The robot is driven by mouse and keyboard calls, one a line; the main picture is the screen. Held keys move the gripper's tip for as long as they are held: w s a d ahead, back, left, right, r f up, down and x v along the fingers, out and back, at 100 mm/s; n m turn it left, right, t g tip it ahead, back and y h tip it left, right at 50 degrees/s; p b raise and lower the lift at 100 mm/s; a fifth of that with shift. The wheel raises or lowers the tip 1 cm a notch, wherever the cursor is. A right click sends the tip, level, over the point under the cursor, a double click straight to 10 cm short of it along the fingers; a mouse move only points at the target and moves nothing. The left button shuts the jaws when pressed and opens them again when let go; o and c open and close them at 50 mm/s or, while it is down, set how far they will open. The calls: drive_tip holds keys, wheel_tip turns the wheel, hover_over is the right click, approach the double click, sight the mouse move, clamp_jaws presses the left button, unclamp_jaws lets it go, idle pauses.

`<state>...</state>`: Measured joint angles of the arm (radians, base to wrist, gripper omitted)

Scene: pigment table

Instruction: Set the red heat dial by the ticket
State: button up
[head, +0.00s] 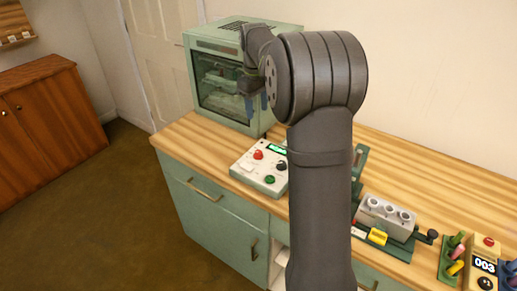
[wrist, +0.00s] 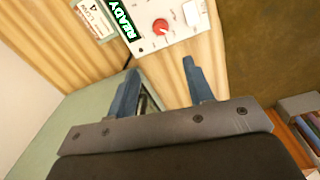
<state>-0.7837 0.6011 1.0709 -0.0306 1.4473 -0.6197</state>
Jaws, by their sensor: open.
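The red heat dial (head: 258,155) sits on a pale control box (head: 246,169), at the box's upper left in the head view. The dial (wrist: 161,26) shows a white pointer line in the wrist view, beside a lit display reading READY (wrist: 122,18). The ticket (wrist: 93,18), a pale card with a dark 4 and smaller print I cannot read surely, lies beyond the display. My gripper (wrist: 161,70) is open and empty, its blue fingers apart and short of the dial in the picture. In the head view my gripper (head: 256,104) hangs above the counter, in front of the green oven.
The green oven (head: 288,22) with a dark window stands behind the box. The box also has a black knob (head: 282,165) and a green button (head: 269,180).

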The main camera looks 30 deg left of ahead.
sight(259, 152)
drive_tip(key=f, duration=1.7)
drive_tip(key=shift+w+f, duration=0.15)
drive_tip(key=shift+w, duration=0.15)
drive_tip(key=c, duration=1)
